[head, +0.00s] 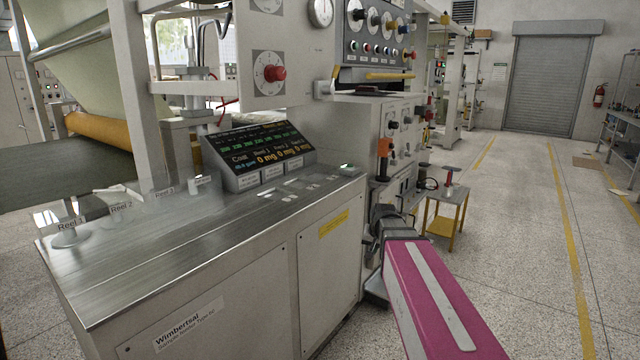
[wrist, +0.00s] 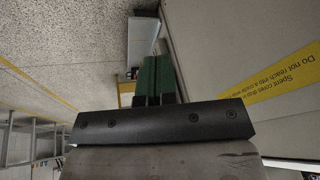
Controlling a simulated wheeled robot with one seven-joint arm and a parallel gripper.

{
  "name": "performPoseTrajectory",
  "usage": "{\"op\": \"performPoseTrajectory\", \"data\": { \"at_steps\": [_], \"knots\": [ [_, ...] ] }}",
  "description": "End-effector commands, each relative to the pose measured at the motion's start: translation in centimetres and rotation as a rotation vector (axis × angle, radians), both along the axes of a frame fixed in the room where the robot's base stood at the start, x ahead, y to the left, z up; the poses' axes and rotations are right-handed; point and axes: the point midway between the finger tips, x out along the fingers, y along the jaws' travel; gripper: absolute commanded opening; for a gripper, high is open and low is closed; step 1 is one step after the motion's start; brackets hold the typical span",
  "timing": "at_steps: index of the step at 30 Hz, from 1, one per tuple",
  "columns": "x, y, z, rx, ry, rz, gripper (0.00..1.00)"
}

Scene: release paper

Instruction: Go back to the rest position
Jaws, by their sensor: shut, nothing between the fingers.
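My gripper (wrist: 155,68) shows in the wrist view as two green fingers side by side beyond a dark bar. The fingers are shut with nothing between them. In the head view my magenta arm reaches in from the lower right, and its grey end is by the right corner of the steel-topped cabinet (head: 240,285). The fingers cannot be made out clearly there. In the wrist view a pale panel with a yellow label (wrist: 285,85) runs along the right of the gripper, apart from the fingers.
Reel 1 (head: 68,236), reel 2 and reel 3 pads and a display console (head: 262,155) are on the cabinet top. A small yellow-legged table (head: 446,212) stands beyond my arm. Speckled floor (head: 525,250) with yellow lines is open at right. Shelving (head: 622,130) stands at the far right.

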Motion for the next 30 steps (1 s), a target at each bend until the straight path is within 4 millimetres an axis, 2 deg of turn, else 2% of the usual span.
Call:
{"op": "performPoseTrajectory", "data": {
  "at_steps": [1, 6, 12, 15, 20, 30],
  "knots": [
    [-2.2, 0.0, -1.9, -0.013, 0.037, 0.020, 0.00],
    [-7.9, 0.1, -7.3, -0.056, 0.153, 0.099, 0.00],
    [-14.0, 0.0, -11.8, -0.092, 0.272, 0.184, 0.00],
    [-15.9, 0.0, -13.0, -0.102, 0.308, 0.213, 0.00],
    [-17.2, -0.1, -13.9, -0.110, 0.335, 0.233, 0.00],
    [-17.2, -0.1, -13.9, -0.110, 0.336, 0.234, 0.00]
  ]
}}
